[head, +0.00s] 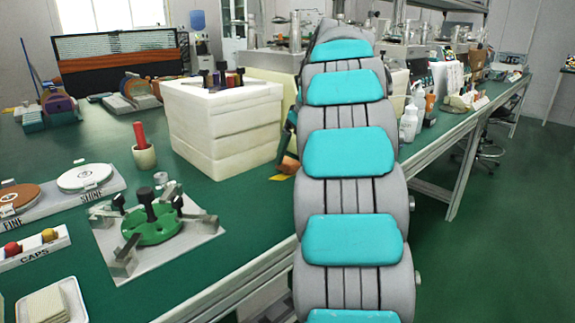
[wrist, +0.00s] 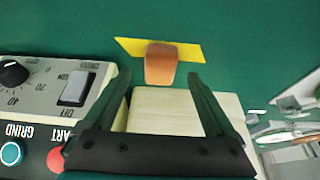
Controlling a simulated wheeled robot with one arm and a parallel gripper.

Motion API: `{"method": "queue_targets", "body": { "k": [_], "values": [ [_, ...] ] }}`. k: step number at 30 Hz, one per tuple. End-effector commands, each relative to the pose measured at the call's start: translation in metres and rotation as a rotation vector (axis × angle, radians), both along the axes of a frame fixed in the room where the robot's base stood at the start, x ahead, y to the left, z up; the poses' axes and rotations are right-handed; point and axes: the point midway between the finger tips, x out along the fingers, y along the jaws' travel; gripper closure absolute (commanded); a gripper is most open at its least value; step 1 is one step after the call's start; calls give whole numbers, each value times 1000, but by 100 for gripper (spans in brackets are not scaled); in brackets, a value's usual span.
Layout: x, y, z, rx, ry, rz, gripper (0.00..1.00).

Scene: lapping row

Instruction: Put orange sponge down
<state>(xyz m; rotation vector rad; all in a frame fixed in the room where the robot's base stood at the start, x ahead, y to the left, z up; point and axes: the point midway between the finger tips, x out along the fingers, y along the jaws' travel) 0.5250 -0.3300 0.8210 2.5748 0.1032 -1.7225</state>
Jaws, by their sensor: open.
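The orange sponge (wrist: 161,65) is an orange-brown block in the wrist view. It overlaps a yellow patch (wrist: 190,51) on the green tabletop and appears to rest there. My gripper (wrist: 161,80) is open, its two dark fingers spread wide on either side below the sponge in the picture. The sponge shows near the fingertip ends and neither finger is seen closed on it.
A cream block (wrist: 165,112) lies under the gripper in the wrist view. A control box (wrist: 55,95) with a knob and buttons is at left. The head view shows a white stacked box (head: 225,125) and a green fixture (head: 152,225). Green tabletop beyond the yellow patch is clear.

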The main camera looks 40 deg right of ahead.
Motion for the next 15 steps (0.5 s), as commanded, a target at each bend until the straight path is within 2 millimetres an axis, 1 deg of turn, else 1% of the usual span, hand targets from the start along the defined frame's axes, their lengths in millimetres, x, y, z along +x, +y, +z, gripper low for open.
{"method": "queue_targets", "body": {
  "k": [3,6,12,13,15],
  "values": [
    [7,0,-15,-2,2,-1,10],
    [10,1,-25,1,2,-1,10],
    [11,1,-26,-1,0,1,10],
    [11,1,-26,-1,0,1,11],
    [11,1,-26,-1,0,1,19]
  ]
}}
